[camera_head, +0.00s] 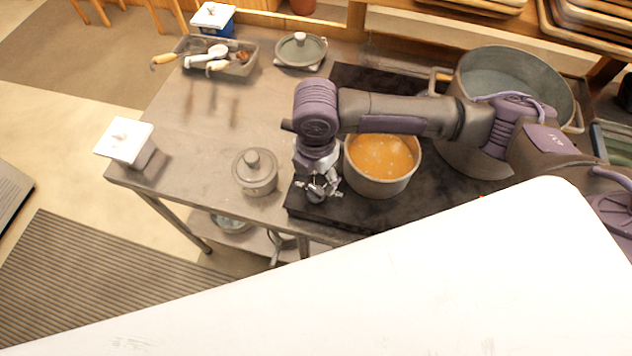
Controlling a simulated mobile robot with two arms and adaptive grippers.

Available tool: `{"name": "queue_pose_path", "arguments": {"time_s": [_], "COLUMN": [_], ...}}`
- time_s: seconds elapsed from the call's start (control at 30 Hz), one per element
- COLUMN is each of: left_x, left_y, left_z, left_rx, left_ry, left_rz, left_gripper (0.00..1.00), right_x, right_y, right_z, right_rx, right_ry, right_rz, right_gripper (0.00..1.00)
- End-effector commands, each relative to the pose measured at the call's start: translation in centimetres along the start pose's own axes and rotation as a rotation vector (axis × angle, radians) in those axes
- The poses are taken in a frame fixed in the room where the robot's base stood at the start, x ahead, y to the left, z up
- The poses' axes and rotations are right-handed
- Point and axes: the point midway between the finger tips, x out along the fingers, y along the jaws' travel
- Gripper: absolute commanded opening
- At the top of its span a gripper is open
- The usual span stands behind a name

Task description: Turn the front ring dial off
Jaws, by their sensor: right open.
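My right arm reaches in from the right across the black stove (425,212). My right gripper (317,190) points down over the stove's left front part, just left of a pot of orange soup (382,160). Its fingers are apart and I see nothing between them. The front ring dial cannot be made out; the stove's front face is out of sight from above, and the white surface covers part of the front edge. My left gripper is not in view.
A lidded grey pot (255,173) stands left of the gripper on the metal table (190,155). A large empty pot (515,80) is at the back right. A utensil tray (240,62) and a lidded dish (300,51) stand at the back. A white surface (400,290) fills the foreground.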

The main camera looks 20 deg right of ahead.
Motion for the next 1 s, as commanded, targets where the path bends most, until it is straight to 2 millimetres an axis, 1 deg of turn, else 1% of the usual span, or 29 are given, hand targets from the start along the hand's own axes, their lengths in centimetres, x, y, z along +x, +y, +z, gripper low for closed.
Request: {"name": "queue_pose_path", "arguments": {"time_s": [0.03, 0.2, 0.3, 0.4, 0.53, 1.0], "left_x": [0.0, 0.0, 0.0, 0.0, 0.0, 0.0], "left_y": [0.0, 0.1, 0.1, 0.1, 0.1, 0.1], "left_z": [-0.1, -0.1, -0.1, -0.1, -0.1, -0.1], "left_rx": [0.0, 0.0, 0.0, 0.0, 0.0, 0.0], "left_ry": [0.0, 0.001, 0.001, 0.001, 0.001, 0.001], "left_rz": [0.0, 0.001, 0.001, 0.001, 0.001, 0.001], "left_gripper": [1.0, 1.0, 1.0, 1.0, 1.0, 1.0], "right_x": [-1.3, -4.6, -6.0, -6.8, -7.2, -7.2], "right_y": [0.1, 0.0, 0.1, 0.0, -0.1, 0.0], "right_z": [0.0, 0.0, 0.0, 0.0, -0.1, -0.1], "right_rx": [-0.001, -0.003, -0.001, -0.002, -0.002, -0.002], "right_ry": [-0.001, -0.001, 0.0, 0.0, 0.001, 0.0], "right_rz": [0.005, 0.004, 0.002, 0.001, -0.001, -0.001], "right_gripper": [0.69, 0.69, 0.69, 0.69, 0.69, 0.69]}}
